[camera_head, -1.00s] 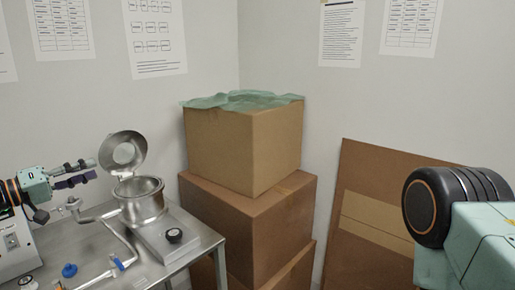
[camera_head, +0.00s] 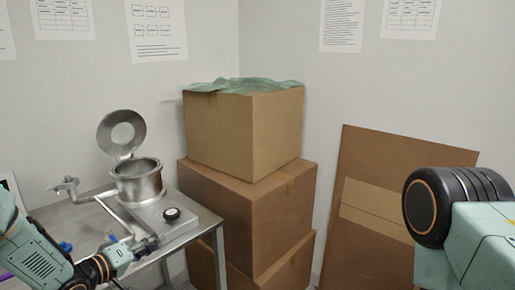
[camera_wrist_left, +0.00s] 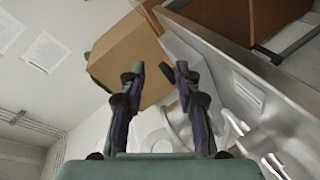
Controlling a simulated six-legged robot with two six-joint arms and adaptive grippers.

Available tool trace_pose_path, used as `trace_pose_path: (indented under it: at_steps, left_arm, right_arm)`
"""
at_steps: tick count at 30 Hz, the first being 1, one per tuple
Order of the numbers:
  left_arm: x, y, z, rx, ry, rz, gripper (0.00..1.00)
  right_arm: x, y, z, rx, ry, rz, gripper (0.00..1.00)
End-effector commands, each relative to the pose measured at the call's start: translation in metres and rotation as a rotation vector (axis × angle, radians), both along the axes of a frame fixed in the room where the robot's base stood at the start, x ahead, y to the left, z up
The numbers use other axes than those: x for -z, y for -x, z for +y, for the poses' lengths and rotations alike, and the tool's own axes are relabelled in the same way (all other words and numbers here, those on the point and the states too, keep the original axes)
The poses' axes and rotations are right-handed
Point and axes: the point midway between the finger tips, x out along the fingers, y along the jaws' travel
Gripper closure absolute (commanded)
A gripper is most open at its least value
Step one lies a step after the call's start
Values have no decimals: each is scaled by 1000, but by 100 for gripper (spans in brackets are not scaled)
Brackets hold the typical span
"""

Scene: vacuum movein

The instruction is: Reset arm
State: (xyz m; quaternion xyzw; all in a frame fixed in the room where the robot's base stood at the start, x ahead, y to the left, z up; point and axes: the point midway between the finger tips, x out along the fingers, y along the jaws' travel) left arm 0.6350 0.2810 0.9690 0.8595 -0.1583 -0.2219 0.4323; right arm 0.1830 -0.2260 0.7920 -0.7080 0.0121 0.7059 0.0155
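My left arm reaches in from the lower left of the head view. Its gripper (camera_head: 147,246) is low, in front of the metal table (camera_head: 205,232) near its right corner. In the left wrist view its two dark fingers (camera_wrist_left: 158,72) stand apart with nothing between them, so it is open and empty. My right arm shows as a large teal and black joint at the right of the head view. Its gripper is out of view.
A metal pot (camera_head: 138,184) with a raised round lid (camera_head: 121,134) and a black knob stands on the table. Stacked cardboard boxes (camera_head: 245,135) with green sheeting on top stand beside it. A brown panel (camera_head: 365,225) leans on the wall.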

Motion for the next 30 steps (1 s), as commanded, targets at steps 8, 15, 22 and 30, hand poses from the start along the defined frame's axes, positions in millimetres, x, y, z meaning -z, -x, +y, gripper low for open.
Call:
trace_pose_path:
  at_steps: [8,15,22,30]
  left_arm:
    - [148,107,-53,-5,-250,286,67]
    - [237,236,-70,89,-505,565,67]
    - [278,371,-65,256,-742,831,67]
    - [279,449,-53,386,-875,987,67]
  right_arm:
    - [39,0,0,0,0,0,60]
    - [66,0,0,0,0,0,60]
    - [89,0,0,0,0,0,60]
    - [100,0,0,0,0,0,60]
